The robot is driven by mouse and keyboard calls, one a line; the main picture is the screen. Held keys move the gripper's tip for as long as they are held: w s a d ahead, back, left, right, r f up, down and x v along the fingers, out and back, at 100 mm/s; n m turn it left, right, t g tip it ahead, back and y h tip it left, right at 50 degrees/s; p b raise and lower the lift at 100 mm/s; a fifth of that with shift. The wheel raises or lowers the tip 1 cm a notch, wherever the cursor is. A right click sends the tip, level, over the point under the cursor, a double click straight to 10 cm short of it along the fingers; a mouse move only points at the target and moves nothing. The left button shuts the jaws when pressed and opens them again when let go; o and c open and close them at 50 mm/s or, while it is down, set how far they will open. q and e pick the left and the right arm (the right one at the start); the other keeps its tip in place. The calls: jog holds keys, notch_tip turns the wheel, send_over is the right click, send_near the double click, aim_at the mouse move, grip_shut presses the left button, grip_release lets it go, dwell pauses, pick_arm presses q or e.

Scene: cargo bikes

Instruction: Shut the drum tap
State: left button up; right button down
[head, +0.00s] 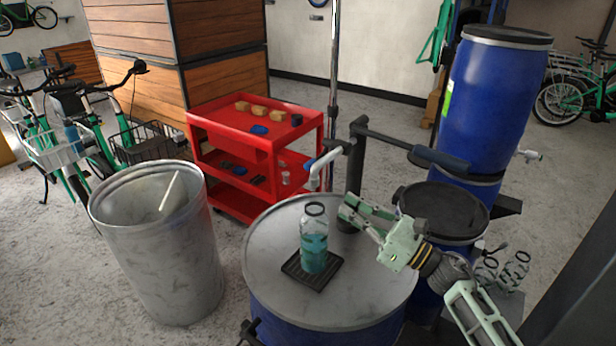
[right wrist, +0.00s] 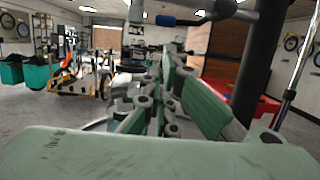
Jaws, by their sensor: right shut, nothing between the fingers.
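A white tap spout (head: 324,164) with a small blue lever (head: 308,167) sticks out from a dark pump post on the lidded drum (head: 270,262). Its end points down just above a clear bottle (head: 314,228) partly filled with teal liquid. The bottle stands upright on a black grate (head: 297,273). I cannot tell if liquid is running. My right gripper (head: 346,209) is shut and empty, right of the bottle and below the spout, apart from the lever. A blue grip (right wrist: 166,20) shows above its fingers in the right wrist view. My left gripper is out of view.
The dark post (head: 355,175) and its long blue-gripped handle (head: 440,158) stand behind my right gripper. Blue barrels (head: 492,100) stand at right, one with another small tap (head: 531,155). A red cart (head: 232,138) is behind; a metal bin (head: 150,265) is at left.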

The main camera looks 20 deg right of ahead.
jog(key=shift+s, duration=0.1)
jog(key=p+x, duration=0.3)
jog(key=x, duration=0.7)
jog(key=shift+p, duration=0.35)
jog(key=shift+s+a+r+b, duration=0.2)
jog(key=shift+s+a+r, duration=0.1)
jog(key=shift+r, duration=0.3)
jog(key=shift+s+a+r+b, duration=0.2)
jog(key=shift+a+r, duration=0.1)
jog(key=shift+r, duration=0.35)
jog(key=shift+s+a+r+b, duration=0.2)
jog(key=shift+a+r, duration=0.1)
jog(key=shift+r, duration=0.3)
